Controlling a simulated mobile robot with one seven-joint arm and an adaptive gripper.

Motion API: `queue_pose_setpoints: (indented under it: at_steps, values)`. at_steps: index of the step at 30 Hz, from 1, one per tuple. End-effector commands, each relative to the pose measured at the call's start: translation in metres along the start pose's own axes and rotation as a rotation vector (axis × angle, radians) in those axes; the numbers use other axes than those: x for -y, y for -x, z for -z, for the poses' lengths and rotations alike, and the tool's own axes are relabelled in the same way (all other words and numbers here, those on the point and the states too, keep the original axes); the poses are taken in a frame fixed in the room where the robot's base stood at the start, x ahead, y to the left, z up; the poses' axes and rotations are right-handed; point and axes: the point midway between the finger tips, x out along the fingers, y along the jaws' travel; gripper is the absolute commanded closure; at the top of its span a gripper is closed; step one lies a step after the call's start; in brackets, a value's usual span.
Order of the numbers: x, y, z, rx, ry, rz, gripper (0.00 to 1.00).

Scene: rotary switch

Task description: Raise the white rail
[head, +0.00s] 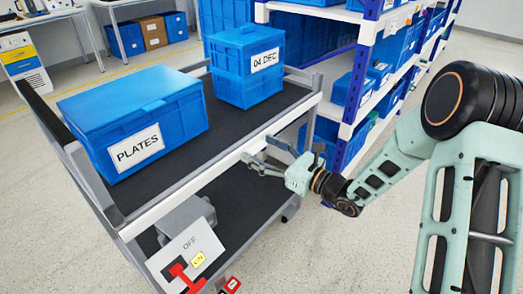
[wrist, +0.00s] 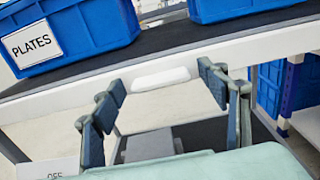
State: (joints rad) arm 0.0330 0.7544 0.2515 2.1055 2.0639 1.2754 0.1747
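The white rail (head: 200,187) runs along the front edge of the cart's upper shelf. In the wrist view the white rail (wrist: 60,104) crosses the picture at a slant, with a short raised white piece (wrist: 160,78) on it between my fingers. My gripper (head: 262,156) is at the rail's front side, right of its middle. In the wrist view my gripper (wrist: 162,94) is open, with one finger on each side of the raised piece and nothing held. I cannot tell whether the fingertips touch the rail.
A PLATES crate (head: 130,120) and a smaller blue crate (head: 245,65) stand on the upper shelf. Below, a white OFF/ON panel (head: 187,250) with a red handle (head: 185,277) is at the cart's front. Blue-bin shelving (head: 365,85) stands behind at the right. Floor in front is clear.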

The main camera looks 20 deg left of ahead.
Motion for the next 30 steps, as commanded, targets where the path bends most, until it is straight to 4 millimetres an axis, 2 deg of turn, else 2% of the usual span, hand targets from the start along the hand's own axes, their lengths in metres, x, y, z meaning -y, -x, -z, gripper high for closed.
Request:
queue_pose_setpoints:
  at_steps: [2, 17, 23, 30]
  values:
    - [0.000, 0.000, 0.000, 0.000, 0.000, 0.000, 0.40]
    - [0.000, 0.000, 0.000, 0.000, 0.000, 0.000, 0.93]
    - [0.000, 0.001, -0.009, 0.001, 0.000, 0.000, 0.93]
    - [0.000, 0.000, -0.045, 0.002, 0.001, 0.000, 0.93]
